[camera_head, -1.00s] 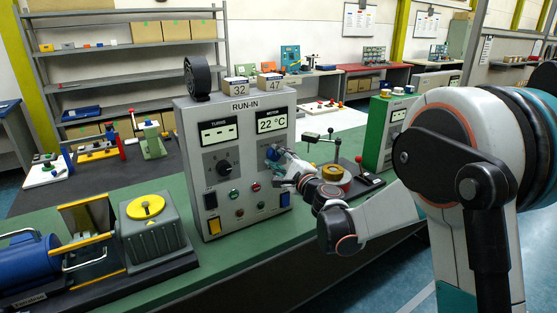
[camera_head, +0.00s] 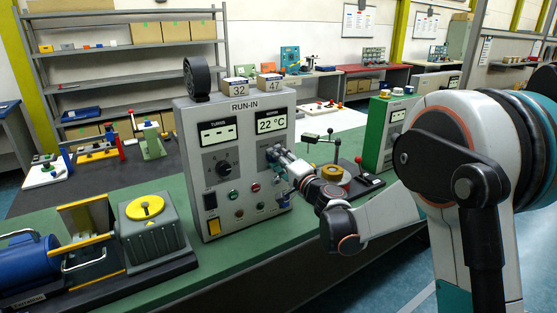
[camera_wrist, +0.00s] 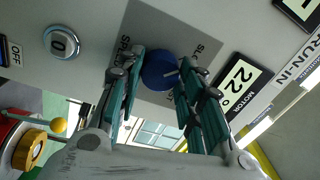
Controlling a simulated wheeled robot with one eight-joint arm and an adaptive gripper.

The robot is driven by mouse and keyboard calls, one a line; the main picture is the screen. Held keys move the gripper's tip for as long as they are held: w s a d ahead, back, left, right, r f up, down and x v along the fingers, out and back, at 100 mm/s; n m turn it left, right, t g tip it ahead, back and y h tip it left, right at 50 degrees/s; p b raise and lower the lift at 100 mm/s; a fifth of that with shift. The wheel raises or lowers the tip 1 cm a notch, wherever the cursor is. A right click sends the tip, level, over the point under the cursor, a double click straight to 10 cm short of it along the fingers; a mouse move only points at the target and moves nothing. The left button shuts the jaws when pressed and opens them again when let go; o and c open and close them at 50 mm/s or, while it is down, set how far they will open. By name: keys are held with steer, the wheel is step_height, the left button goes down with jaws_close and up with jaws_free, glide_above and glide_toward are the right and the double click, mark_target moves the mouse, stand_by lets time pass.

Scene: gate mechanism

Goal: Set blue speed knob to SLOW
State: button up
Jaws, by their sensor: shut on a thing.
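The blue speed knob (camera_wrist: 158,70) sits on a grey plate on the panel, with a small pale mark near its right side. My gripper (camera_wrist: 161,60) has its two teal fingers on either side of the knob, closed on it. In the head view my gripper (camera_head: 275,156) reaches the right half of the RUN-IN panel (camera_head: 192,150), below the 22 °C motor display (camera_head: 271,121). The knob is mostly hidden there by the fingers.
A lever device (camera_head: 335,172) with red and black balls stands right of the panel, near my arm. A green box (camera_head: 386,130) stands beyond it.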

stand_by(0.4)
steer(key=o, duration=1.1)
steer(key=v, duration=1.2)
